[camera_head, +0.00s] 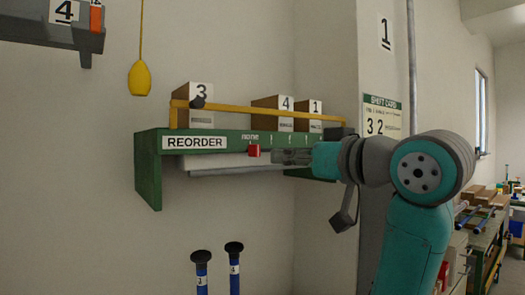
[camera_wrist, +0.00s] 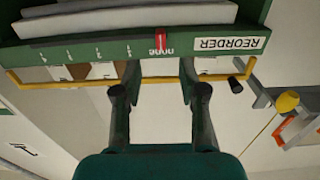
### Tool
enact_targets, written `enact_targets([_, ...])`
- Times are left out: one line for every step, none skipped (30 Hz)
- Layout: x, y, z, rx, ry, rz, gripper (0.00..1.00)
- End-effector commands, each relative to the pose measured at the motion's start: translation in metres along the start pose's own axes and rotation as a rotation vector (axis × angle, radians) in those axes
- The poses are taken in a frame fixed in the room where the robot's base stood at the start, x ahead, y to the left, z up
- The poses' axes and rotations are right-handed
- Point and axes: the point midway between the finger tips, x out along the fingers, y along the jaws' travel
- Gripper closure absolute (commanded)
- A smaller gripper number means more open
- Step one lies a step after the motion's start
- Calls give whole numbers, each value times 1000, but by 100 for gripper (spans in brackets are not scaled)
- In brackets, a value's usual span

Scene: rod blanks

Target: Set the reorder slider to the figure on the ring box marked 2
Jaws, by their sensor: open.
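The reorder slider is a small red block (camera_head: 253,151) on the front edge of a green shelf (camera_head: 148,174) labelled REORDER. It stands at the mark "none"; other marks run to the right of it in the head view. It also shows red in the wrist view (camera_wrist: 161,40), where the shelf appears upside down. My gripper (camera_head: 280,156) is open and empty, close to the slider on its right in the head view. In the wrist view the slider lies beyond and between the open fingertips (camera_wrist: 159,68). Boxes marked 3 (camera_head: 197,108), 4 (camera_head: 270,107) and 1 (camera_head: 308,108) stand on the shelf. I see no box marked 2.
A yellow rail (camera_head: 235,107) runs along the shelf front above the slider. A yellow pendant (camera_head: 140,78) hangs at left. Two black-capped blue rods (camera_head: 234,262) stand below. A shift card (camera_head: 382,116) reading 3 2 is on the wall at right.

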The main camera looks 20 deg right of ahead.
Motion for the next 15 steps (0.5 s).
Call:
enact_targets([-3,-1,-6,-7,1,0,58])
enact_targets([-4,-2,-8,-10,1,0,58])
enact_targets([-4,-2,-9,-12,-1,-1,58])
enact_targets([-4,-2,-10,-13,-2,-1,58])
enact_targets([-2,-3,-10,-13,-2,-1,58])
enact_targets([0,-3,-10,-13,-2,-2,58])
enact_targets([3,-3,-10,-12,-3,-2,58])
enact_targets([6,-3,-10,-11,-3,-2,58])
enact_targets([12,-3,-10,-10,-4,-3,58])
enact_targets([16,-3,-10,-11,-4,-3,58])
enact_targets([21,-3,-10,-11,-4,-3,58])
enact_targets([28,-4,-9,-10,-4,-3,58])
enact_targets([33,-4,-9,-10,-5,-4,58])
enact_targets([39,-3,-10,-10,-4,-4,58])
enact_targets([46,-3,-9,-11,-4,-3,58])
